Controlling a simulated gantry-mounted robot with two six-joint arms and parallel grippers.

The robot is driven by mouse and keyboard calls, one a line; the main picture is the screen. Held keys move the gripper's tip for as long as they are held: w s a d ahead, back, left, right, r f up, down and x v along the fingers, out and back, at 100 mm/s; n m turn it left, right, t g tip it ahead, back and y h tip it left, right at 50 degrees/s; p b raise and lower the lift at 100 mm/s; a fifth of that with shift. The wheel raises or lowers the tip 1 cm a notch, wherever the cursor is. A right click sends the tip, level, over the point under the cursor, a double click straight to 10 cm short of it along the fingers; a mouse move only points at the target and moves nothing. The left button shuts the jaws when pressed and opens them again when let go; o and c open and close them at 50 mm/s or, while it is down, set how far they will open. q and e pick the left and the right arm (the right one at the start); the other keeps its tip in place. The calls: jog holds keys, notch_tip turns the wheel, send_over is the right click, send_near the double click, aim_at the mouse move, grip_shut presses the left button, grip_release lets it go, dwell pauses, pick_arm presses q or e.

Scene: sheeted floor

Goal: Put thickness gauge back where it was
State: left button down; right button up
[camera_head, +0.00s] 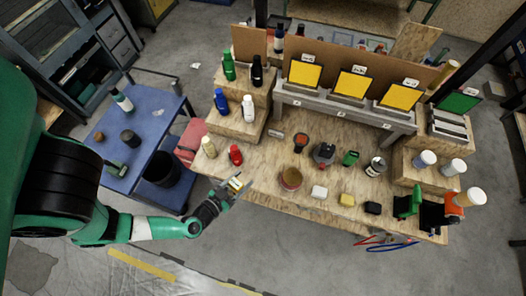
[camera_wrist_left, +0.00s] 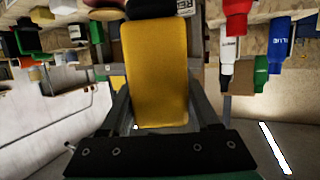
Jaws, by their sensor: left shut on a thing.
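My left gripper (camera_head: 236,184) is at the left front corner of the wooden workbench (camera_head: 262,178). Its fingers are shut on a small yellow item, which I take to be the thickness gauge. In the left wrist view this yellow item (camera_wrist_left: 156,75) is a flat, rounded block between the two fingers, with a dark part at its top end. It is held clear of the bench top as far as I can tell. My right gripper is in neither view.
A blue cart (camera_head: 150,135) stands left.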

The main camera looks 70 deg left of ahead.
pick_arm(q)
jog(key=w+a+f+b, duration=0.2)
jog(key=w+f+b, duration=0.2)
jog(key=w+a+f+b, duration=0.3)
jog(key=w+f+b, duration=0.1)
jog(key=b, duration=0.1)
jog(key=w+a+f+b, duration=0.2)
jog(key=w+f+b, duration=0.2)
jog(key=f+b, duration=0.1)
jog(key=shift+w+a, duration=0.2)
jog(key=shift+s+f, duration=0.1)
jog(key=shift+f, duration=0.1)
jog(key=shift+r, duration=0.25)
jog(key=shift+f, duration=0.25)
jog(key=shift+c, duration=0.6)
grip_release()
jog(key=shift+r, duration=0.1)
